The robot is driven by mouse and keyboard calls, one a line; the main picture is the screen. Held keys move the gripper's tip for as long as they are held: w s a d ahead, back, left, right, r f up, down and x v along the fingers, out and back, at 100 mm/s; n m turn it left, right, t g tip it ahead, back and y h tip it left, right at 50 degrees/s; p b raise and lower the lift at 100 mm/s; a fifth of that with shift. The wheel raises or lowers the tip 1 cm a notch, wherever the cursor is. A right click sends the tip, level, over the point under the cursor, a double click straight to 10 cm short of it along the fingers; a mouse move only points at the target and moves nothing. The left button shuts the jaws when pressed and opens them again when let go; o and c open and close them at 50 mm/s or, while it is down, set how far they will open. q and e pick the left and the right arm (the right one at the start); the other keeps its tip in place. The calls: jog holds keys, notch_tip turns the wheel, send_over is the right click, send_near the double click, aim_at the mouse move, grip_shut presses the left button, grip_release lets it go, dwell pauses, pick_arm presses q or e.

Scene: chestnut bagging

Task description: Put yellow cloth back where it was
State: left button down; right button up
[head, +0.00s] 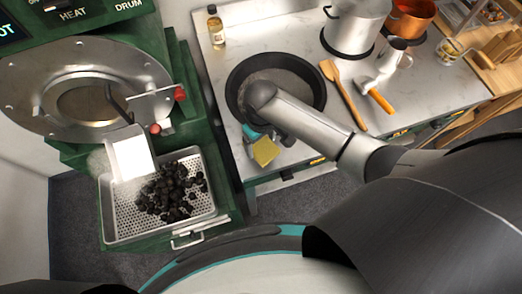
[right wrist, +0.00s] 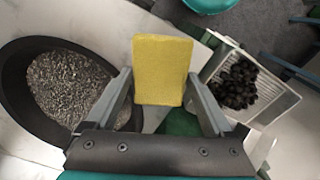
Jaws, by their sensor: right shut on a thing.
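The yellow cloth (head: 265,151) is a small, flat, folded rectangle. My right gripper (head: 257,138) is shut on it and holds it near the front edge of the counter, beside the black pan. In the right wrist view the cloth (right wrist: 162,62) sits between the two fingers of the right gripper (right wrist: 160,88) and sticks out past their tips. I cannot tell from the head view whether the cloth touches the counter edge. My left gripper is not in view.
A black pan (head: 235,92) of grey gravel stands on the counter (head: 300,40). A wooden spoon (head: 345,98), an orange-handled tool (head: 380,101), pots (head: 355,22) and a small bottle (head: 215,27) stand around it. A perforated tray (head: 118,215) with dark chestnuts sits left, under the green roaster (head: 185,75).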

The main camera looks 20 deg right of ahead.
aim_at(261, 147)
jog(key=shift+f+b, duration=0.6)
jog(key=shift+f, duration=2.2)
jog(key=o, duration=0.9)
notch_tip(261, 147, up, 12)
jog(key=p, duration=0.2)
jog(key=shift+p, duration=0.35)
jog(key=shift+a, duration=0.1)
